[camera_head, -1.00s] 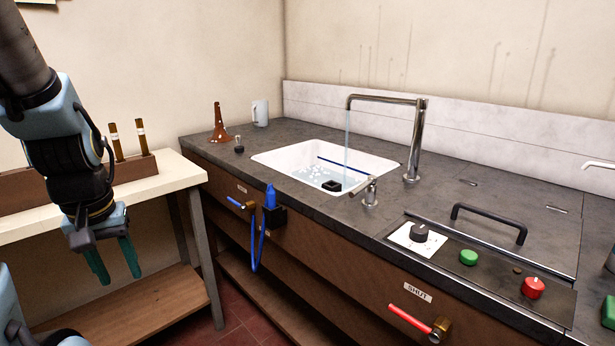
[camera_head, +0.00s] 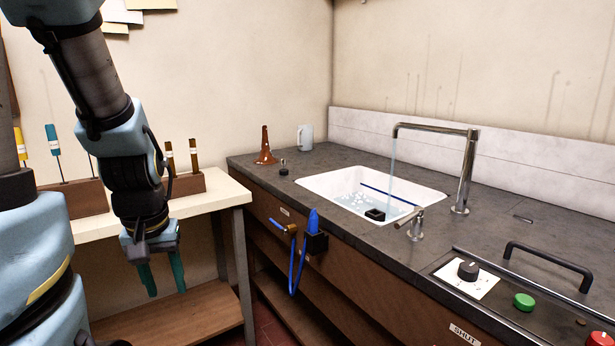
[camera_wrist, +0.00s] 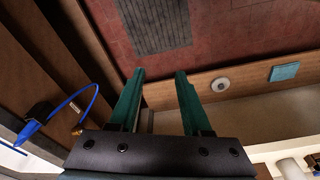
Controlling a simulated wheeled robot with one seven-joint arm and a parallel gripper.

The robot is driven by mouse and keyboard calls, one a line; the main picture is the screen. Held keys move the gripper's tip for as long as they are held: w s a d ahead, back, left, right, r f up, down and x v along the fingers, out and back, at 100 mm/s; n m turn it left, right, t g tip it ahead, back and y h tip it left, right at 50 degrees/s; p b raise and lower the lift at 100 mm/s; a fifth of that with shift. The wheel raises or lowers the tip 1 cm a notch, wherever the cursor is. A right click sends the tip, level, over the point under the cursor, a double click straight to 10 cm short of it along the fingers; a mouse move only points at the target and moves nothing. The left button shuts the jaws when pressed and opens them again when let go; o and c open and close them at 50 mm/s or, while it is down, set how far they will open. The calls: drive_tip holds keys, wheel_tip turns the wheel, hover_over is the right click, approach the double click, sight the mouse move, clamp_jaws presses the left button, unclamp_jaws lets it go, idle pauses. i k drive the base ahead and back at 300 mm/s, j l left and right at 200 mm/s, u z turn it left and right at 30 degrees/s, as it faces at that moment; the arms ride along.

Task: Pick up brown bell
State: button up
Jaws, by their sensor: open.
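The brown bell (camera_head: 265,147) stands on the back left corner of the dark counter, wide end down and narrow end up. My gripper (camera_head: 164,284) hangs with its green fingers pointing down, in front of the cream bench, to the left of the counter and well below the bell. The fingers are apart and empty. In the wrist view the gripper (camera_wrist: 158,80) is spread over the floor, with nothing between the fingers. The bell does not show in the wrist view.
A grey mug (camera_head: 305,138) stands right of the bell, and a small metal knob (camera_head: 283,169) in front of it. A white sink (camera_head: 335,184) with running tap (camera_head: 466,172) lies to the right. A blue tool with hose (camera_head: 313,238) hangs on the counter front. The cream bench (camera_head: 225,191) holds tool racks.

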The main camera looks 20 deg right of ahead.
sight(265, 156)
drive_tip(key=i+l+u, duration=0.35)
drive_tip(key=i+l, duration=0.2)
drive_tip(key=i+l+u, duration=0.35)
drive_tip(key=i+l, duration=0.15)
drive_tip(key=l, duration=0.2)
